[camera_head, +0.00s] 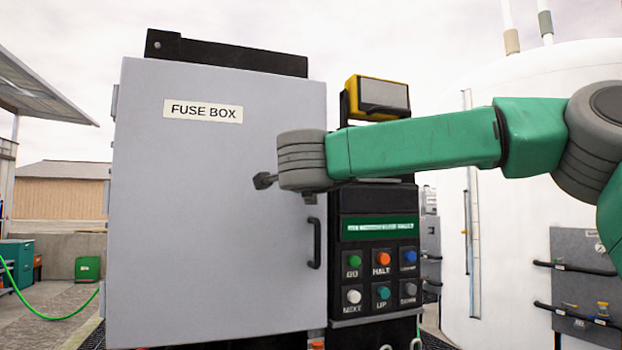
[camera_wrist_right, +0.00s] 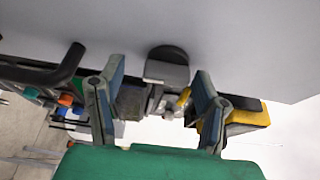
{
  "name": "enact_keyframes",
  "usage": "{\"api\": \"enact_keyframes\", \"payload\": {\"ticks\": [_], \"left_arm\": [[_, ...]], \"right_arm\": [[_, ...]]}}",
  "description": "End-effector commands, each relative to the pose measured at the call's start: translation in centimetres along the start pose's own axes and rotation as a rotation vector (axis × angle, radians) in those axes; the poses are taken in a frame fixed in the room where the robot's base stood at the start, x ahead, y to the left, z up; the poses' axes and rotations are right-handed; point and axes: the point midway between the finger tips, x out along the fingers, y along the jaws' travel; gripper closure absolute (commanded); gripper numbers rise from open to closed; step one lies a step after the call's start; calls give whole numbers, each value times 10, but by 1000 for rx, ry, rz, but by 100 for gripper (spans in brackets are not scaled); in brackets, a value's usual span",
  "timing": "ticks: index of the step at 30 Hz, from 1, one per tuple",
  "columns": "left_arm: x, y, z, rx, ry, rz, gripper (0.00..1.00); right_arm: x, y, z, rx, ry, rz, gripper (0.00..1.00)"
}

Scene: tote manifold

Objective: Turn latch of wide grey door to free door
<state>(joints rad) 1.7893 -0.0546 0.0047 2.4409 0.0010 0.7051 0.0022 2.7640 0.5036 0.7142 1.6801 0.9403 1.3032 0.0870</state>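The wide grey door (camera_head: 215,220) of the fuse box is shut, with a black pull handle (camera_head: 314,243) at its right edge. In the right wrist view the latch (camera_wrist_right: 167,73), a grey piece with a dark round base, is at the door's edge. My right gripper (camera_wrist_right: 158,82) is open, one finger on each side of the latch in the picture; I cannot tell whether they touch it. My left gripper is out of view.
A black button panel (camera_head: 380,270) stands just right of the door, with a yellow-framed display (camera_head: 378,97) above it. The handle (camera_wrist_right: 62,70) is close to the left finger in the wrist view. A white tank (camera_head: 540,120) stands behind my right arm.

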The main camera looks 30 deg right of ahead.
Motion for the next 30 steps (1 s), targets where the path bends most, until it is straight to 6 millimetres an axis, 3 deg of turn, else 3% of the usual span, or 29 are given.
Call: {"api": "enact_keyframes", "payload": {"ticks": [10,21,30], "left_arm": [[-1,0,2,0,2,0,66],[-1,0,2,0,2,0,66],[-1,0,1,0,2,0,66]], "right_arm": [[-11,-4,0,2,-2,-6,41],[-84,-2,0,-1,-2,-5,41],[-116,1,0,0,0,-1,41]]}}
